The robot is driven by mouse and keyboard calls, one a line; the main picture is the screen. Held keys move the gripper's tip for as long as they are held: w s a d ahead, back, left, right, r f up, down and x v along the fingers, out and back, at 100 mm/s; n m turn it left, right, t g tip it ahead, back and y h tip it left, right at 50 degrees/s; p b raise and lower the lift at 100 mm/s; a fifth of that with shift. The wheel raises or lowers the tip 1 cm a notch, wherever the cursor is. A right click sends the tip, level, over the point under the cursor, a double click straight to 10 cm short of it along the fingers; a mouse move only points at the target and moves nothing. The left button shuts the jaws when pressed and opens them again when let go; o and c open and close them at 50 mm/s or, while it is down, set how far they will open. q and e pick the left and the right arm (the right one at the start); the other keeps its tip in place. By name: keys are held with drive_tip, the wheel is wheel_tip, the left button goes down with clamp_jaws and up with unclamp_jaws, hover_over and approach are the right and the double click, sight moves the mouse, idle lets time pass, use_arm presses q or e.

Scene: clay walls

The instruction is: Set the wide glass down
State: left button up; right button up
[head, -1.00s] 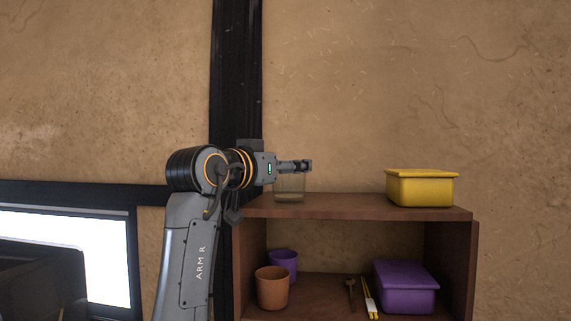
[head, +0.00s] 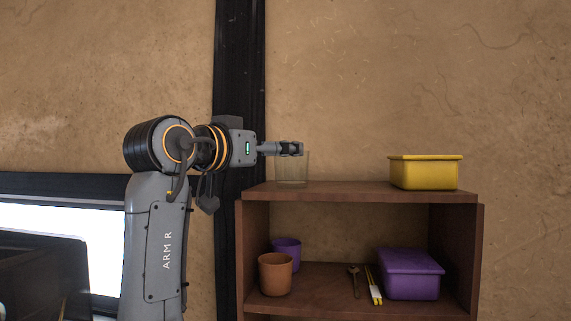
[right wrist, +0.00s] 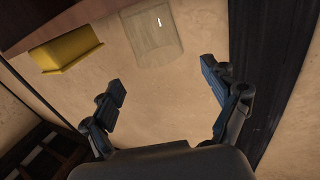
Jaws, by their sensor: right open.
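The wide glass (head: 292,170) is clear and stands upright on the top board of the brown shelf, near its left end. It also shows in the right wrist view (right wrist: 152,36), beyond the fingertips. My right gripper (head: 292,149) overlaps the glass's upper part in the head view. In the right wrist view my right gripper (right wrist: 163,83) has its fingers spread wide, with nothing between them and a gap before the glass. My left gripper is not in view.
A yellow box (head: 426,174) stands at the right of the shelf top (head: 350,191), with clear board between it and the glass. Below are an orange cup (head: 275,275), a purple cup (head: 287,247), a purple box (head: 411,275), a spoon and yellow-white chopsticks.

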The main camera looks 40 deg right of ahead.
drive_tip(key=b+v, duration=0.2)
drive_tip(key=v, duration=0.4)
idle(0.5)
